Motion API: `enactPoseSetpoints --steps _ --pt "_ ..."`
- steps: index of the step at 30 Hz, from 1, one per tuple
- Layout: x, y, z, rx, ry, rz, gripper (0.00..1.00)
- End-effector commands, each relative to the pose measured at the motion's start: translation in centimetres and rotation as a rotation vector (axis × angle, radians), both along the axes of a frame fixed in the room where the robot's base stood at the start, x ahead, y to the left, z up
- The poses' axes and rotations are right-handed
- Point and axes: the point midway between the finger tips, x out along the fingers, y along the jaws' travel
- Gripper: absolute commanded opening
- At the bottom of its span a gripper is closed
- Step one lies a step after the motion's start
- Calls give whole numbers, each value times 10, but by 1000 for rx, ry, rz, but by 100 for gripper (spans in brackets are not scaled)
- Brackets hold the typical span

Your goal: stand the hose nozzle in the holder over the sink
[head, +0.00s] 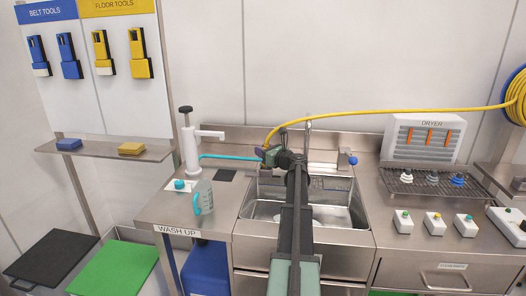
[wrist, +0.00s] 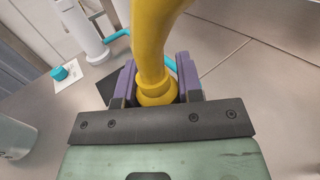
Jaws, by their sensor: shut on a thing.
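In the head view my arm reaches over the sink (head: 345,215), and my gripper (head: 267,153) is near the sink's back left edge. In the wrist view the purple jaws of my gripper (wrist: 157,85) are shut around the yellow collar (wrist: 156,92) at the end of the yellow hose (wrist: 153,35). The hose also shows in the head view (head: 400,111), running from the right down to the gripper. The nozzle body is hidden below the jaws. I cannot clearly make out the holder; a thin upright metal pipe (head: 308,128) stands behind the sink.
A white pump dispenser (head: 190,150) and a clear jug (head: 203,197) stand left of the sink. A cyan tube (head: 225,156) runs from the dispenser side toward the gripper. At right are a dryer (head: 422,137), a rack (head: 430,182) and several small button boxes (head: 434,223).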

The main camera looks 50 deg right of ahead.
Motion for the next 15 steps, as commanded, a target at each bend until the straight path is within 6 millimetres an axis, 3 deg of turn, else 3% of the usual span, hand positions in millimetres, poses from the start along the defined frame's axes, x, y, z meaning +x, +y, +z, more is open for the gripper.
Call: enactPoseSetpoints --steps 5,6,11,15 --pt "0 0 0 0 0 0 0" --pt "0 0 0 0 0 0 37" --pt "0 0 0 0 0 0 61" --pt "0 0 0 0 0 0 63"
